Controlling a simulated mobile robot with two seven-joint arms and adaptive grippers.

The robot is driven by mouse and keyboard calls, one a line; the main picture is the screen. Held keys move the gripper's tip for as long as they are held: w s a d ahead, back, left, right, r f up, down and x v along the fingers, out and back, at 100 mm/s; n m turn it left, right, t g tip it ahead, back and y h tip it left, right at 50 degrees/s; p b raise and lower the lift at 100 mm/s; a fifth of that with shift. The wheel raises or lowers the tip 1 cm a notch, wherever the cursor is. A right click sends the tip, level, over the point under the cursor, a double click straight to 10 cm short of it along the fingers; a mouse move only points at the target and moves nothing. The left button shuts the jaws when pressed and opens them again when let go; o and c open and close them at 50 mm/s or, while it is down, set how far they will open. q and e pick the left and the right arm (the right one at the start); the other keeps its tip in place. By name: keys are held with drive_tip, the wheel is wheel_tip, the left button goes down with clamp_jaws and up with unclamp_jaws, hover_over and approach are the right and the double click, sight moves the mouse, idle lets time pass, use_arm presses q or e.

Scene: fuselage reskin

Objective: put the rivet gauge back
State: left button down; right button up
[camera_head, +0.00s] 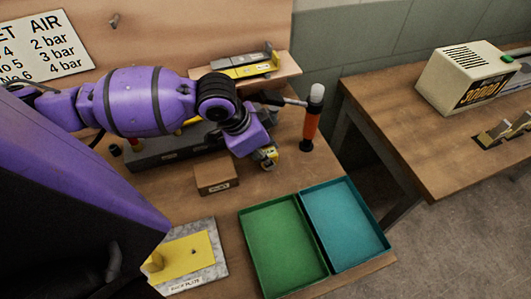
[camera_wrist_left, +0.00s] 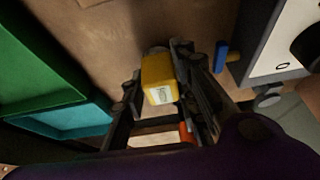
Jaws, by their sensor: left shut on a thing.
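My left gripper (camera_head: 268,158) is over the workbench, just beyond the green tray and right of a small brown block. It is shut on a small yellow piece with a pale label, which I take to be the rivet gauge (camera_head: 270,153). In the left wrist view the gauge (camera_wrist_left: 158,80) sits between the two dark fingers (camera_wrist_left: 155,92); its label is too small to read. The gauge appears to be held above the wood, but the height is hard to tell. My right gripper is not in view.
A green tray (camera_head: 283,250) and a teal tray (camera_head: 345,225) lie side by side, empty. The brown block (camera_head: 216,175), an upright orange-handled tool (camera_head: 310,125), a grey case (camera_head: 165,150) and a raised shelf (camera_head: 285,70) are nearby. A yellow plate (camera_head: 190,258) lies in front.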

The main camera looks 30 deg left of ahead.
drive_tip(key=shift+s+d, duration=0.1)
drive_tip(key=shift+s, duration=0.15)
use_arm(q)
drive_tip(key=shift+f, duration=0.1)
drive_tip(key=c, duration=1.4)
unclamp_jaws()
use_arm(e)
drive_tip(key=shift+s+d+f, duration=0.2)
use_arm(q)
drive_tip(key=shift+a+r, duration=0.1)
drive_tip(key=shift+r, duration=0.3)
drive_tip(key=shift+p+v, duration=0.9)
drive_tip(key=shift+v, duration=4.85)
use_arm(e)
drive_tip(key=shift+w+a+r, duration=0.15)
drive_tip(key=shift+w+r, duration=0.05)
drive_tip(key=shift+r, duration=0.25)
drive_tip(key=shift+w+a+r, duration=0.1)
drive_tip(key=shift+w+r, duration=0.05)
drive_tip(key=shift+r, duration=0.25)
